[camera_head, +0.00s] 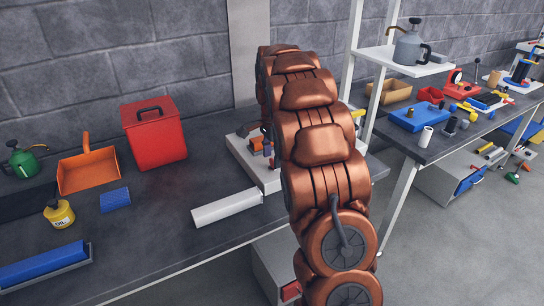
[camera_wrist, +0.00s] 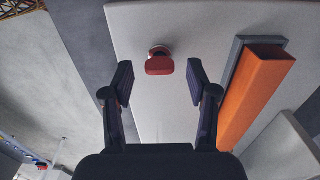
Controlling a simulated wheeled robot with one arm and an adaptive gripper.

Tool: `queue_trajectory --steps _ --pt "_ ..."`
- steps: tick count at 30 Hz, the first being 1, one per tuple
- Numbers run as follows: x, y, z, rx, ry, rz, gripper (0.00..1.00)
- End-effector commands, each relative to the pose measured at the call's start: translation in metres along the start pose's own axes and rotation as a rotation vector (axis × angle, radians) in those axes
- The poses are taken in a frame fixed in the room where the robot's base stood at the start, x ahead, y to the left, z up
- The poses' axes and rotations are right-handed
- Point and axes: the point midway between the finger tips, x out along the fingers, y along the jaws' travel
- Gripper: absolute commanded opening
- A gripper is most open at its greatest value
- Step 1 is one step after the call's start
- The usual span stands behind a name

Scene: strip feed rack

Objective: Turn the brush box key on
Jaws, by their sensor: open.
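A red key (camera_wrist: 159,65) stands out from a pale panel (camera_wrist: 140,25) in the wrist view. Its broad head lies crosswise in the picture, and a small round collar shows behind it. My gripper (camera_wrist: 160,80) is open, with one dark finger to each side of the key and clear gaps on both sides. The key appears just ahead of the fingertips, touching neither. In the head view, a white box (camera_head: 242,158) sits on the dark bench, partly hidden by my copper arm. I cannot make out the key there.
An orange bar in a grey frame (camera_wrist: 258,85) stands right of my right finger. On the bench are a white block (camera_head: 226,208), a red bin (camera_head: 154,133), an orange scoop (camera_head: 90,172) and a yellow oil can (camera_head: 60,214).

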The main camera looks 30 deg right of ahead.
Motion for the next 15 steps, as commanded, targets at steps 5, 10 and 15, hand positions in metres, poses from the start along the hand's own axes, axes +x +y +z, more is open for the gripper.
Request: queue_trajectory --steps 5,10,15 --pt "0.0068 0.0004 0.0 0.0 0.0 0.0 0.58" --pt "0.0072 0.0001 -0.0001 0.0 0.001 -0.001 0.58" --pt "0.007 0.0001 -0.0001 0.0 0.001 -0.001 0.49"
